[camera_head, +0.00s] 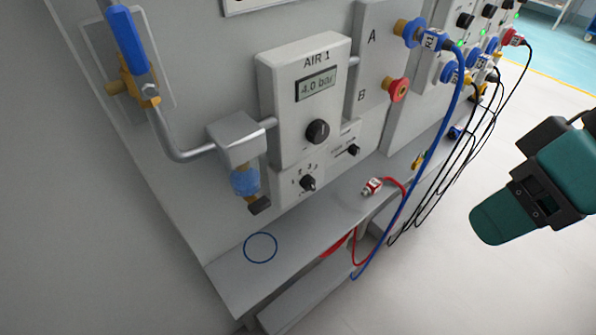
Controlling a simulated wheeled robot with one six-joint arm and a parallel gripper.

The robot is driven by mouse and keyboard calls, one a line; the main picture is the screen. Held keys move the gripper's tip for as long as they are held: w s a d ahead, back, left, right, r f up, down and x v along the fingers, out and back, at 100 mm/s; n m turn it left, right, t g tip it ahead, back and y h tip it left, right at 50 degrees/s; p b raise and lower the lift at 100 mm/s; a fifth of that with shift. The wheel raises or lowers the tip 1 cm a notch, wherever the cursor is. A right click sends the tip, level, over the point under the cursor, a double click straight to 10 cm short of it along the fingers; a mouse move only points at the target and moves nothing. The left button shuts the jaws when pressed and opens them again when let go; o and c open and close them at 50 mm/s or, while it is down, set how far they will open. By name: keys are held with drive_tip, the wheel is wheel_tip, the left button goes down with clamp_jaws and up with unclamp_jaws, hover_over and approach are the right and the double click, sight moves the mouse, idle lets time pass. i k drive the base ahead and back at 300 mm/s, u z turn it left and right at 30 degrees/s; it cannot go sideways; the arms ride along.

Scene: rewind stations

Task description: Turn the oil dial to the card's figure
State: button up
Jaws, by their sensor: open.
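A small black dial (308,183) sits low on the AIR 1 station, with a printed scale of small figures around it. It looks like the oil dial, but its label is too small to read, and so is its exact setting. A white card (245,5) with a dark border shows only its lower edge at the top, so any figure on it is out of view. Part of my teal and black arm is at the right, well apart from the dial. My gripper's fingers are not visible.
A larger black knob (317,131) sits under the 4.0 bar display (316,84). Another small black knob (353,150) is right of the dial. A red hose plug (372,187) lies on the ledge (310,233). A blue hose (440,130) and black cables hang at the right.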

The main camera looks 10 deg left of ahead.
sight(307, 183)
drive_tip(key=z, duration=2.3)
drive_tip(key=i, duration=0.4)
drive_tip(key=u, duration=2.4)
